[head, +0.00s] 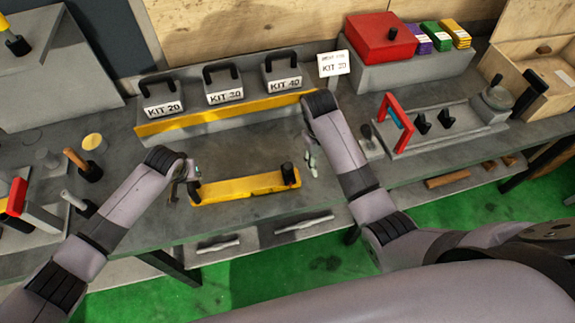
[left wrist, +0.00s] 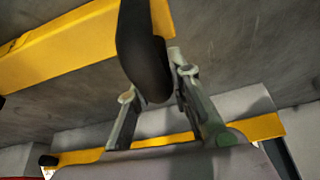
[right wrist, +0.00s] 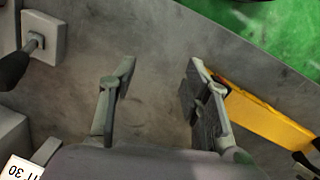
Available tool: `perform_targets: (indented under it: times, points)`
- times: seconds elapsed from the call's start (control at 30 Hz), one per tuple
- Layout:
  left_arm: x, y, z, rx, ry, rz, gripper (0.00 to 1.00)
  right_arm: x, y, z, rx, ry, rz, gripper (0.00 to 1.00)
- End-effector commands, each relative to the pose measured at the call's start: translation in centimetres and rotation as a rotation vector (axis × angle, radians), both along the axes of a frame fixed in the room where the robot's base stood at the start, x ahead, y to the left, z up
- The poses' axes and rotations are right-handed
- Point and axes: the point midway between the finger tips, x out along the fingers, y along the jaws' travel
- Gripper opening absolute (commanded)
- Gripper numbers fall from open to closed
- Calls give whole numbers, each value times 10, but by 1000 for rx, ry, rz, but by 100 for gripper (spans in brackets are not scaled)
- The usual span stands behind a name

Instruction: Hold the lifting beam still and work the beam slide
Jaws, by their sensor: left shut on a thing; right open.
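The yellow lifting beam (head: 240,189) lies on the grey bench top, with a black upright knob (head: 288,173), seemingly the beam slide, near its right end. My left gripper (head: 191,172) is at the beam's left end, shut on a black handle (left wrist: 145,50) that stands up between its fingers. The beam also shows in the left wrist view (left wrist: 60,45). My right gripper (head: 312,155) is open and empty just right of the knob, not touching it. In the right wrist view the beam (right wrist: 265,112) is at the right, beyond the fingers (right wrist: 160,75).
A yellow-edged shelf (head: 230,113) behind holds three grey kit weights (head: 224,86). At the right stand a fixture with a red frame (head: 398,122) and a red box (head: 381,39). A wooden-handled tool (head: 80,163) stands left. Bare bench lies between beam and shelf.

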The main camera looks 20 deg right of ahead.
Motion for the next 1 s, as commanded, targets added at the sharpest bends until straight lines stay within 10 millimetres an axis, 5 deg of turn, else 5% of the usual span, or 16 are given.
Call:
perform_targets:
  times: [0.03, 0.13, 0.37, 1.0]
  points:
    - [0, 0, 0, -1, -1, 2, 0, 13, 26, 22, 36, -18, 7, 44]
    - [0, 1, 0, 0, 0, 2, 0, 25, 61, 53, 84, -31, 16, 44]
    - [0, 1, -1, 0, 2, 2, 0, 31, 93, 79, 123, -36, 28, 44]
    - [-1, 0, -1, -2, 3, 2, 0, 31, 92, -27, 122, -36, 28, 44]
